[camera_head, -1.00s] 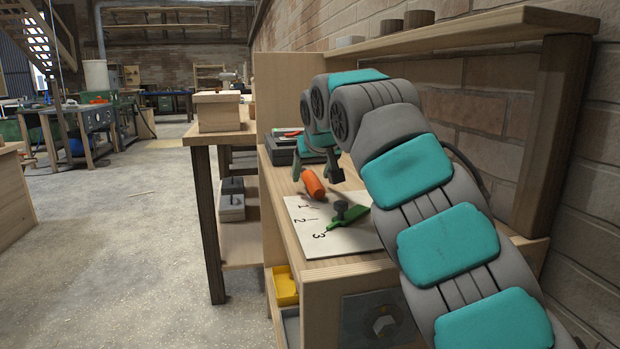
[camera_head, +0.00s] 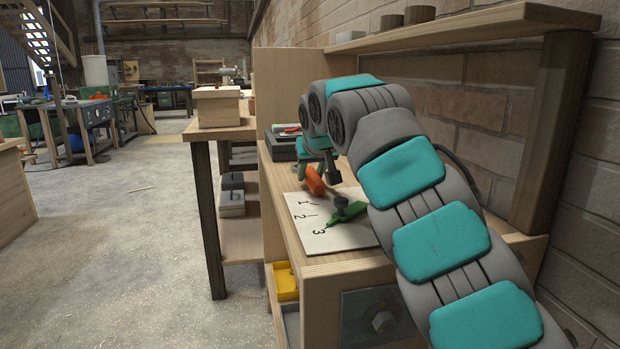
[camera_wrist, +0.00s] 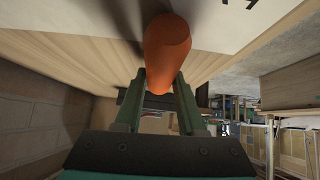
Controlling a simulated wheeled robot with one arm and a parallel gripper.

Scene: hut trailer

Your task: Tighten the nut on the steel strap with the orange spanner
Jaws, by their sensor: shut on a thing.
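My gripper (camera_head: 317,171) is over the wooden bench, shut on an orange handle-like thing, which I take to be the orange spanner (camera_head: 314,181). In the wrist view the orange spanner (camera_wrist: 166,50) sits between the two green fingers (camera_wrist: 160,88), its blunt end toward the pale board. Its working end is hidden. A grey hexagonal nut (camera_head: 383,321) sits on a flat steel plate (camera_head: 355,318) on the bench's front face, low and nearer the camera than my gripper; this looks like the strap. The plate's right part is cut off by my arm.
A pale board (camera_head: 318,240) marked 1, 2, 3 lies on the bench, with a green lever and dark knob (camera_head: 345,210) on it. A dark tray (camera_head: 284,147) stands behind. A yellow bin (camera_head: 285,282) is below left. A post and brick wall close the right side.

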